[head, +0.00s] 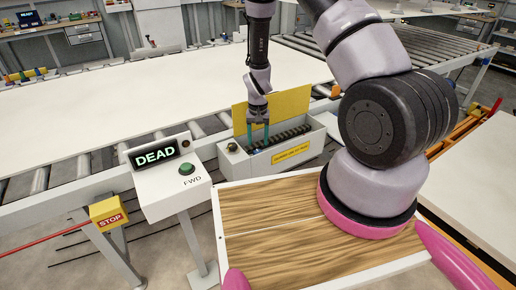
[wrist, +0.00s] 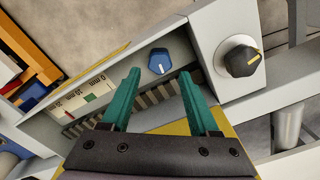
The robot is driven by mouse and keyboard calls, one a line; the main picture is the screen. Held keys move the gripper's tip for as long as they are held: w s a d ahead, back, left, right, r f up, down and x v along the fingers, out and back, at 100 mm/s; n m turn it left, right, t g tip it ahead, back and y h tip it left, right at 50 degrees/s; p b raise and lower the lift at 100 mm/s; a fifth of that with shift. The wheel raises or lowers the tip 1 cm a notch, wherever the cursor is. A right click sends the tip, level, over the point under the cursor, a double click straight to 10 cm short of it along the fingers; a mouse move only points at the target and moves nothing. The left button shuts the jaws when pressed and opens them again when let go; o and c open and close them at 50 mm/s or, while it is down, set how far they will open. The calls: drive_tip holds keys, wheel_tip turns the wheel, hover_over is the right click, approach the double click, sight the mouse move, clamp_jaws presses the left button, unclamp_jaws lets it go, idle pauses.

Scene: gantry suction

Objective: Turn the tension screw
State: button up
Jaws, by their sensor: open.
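A blue knob (wrist: 159,61) with a pale pointer mark sits inside an open grey box; it appears to be the tension screw. My gripper (wrist: 159,76) is open, with its teal fingers on either side of the line to the knob. The knob shows just beyond and between the fingertips, with no clear contact. In the head view my gripper (head: 257,136) points down into the box (head: 312,146), and the blue knob is hidden there.
A black knob with a yellow mark (wrist: 241,59) sits right of the box. A raised yellow panel (head: 279,109) stands behind the box. A DEAD display (head: 155,153), a green button (head: 187,169) and a yellow STOP box (head: 108,214) are left of it. Rollers (head: 82,167) run alongside.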

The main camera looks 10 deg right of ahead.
drive_tip(key=shift+r, duration=2.6)
wheel_tip(320, 180, up, 14)
drive_tip(key=t+y, duration=0.1)
hover_over(258, 151)
drive_tip(key=s+d+r+t, duration=0.1)
drive_tip(key=s+r, duration=0.1)
drive_tip(key=r, duration=0.6)
drive_tip(key=s+d+r+t, duration=0.1)
drive_tip(key=s+r, duration=0.1)
drive_tip(key=r, duration=0.5)
drive_tip(key=s+d+r+t, duration=0.2)
drive_tip(key=s+r, duration=0.6)
drive_tip(key=s, duration=0.1)
drive_tip(key=s+d+r+m+t+y, duration=0.1)
drive_tip(key=s+r+t, duration=0.1)
drive_tip(key=s+r, duration=0.5)
drive_tip(key=s, duration=0.3)
drive_tip(key=shift+d+r, duration=0.4)
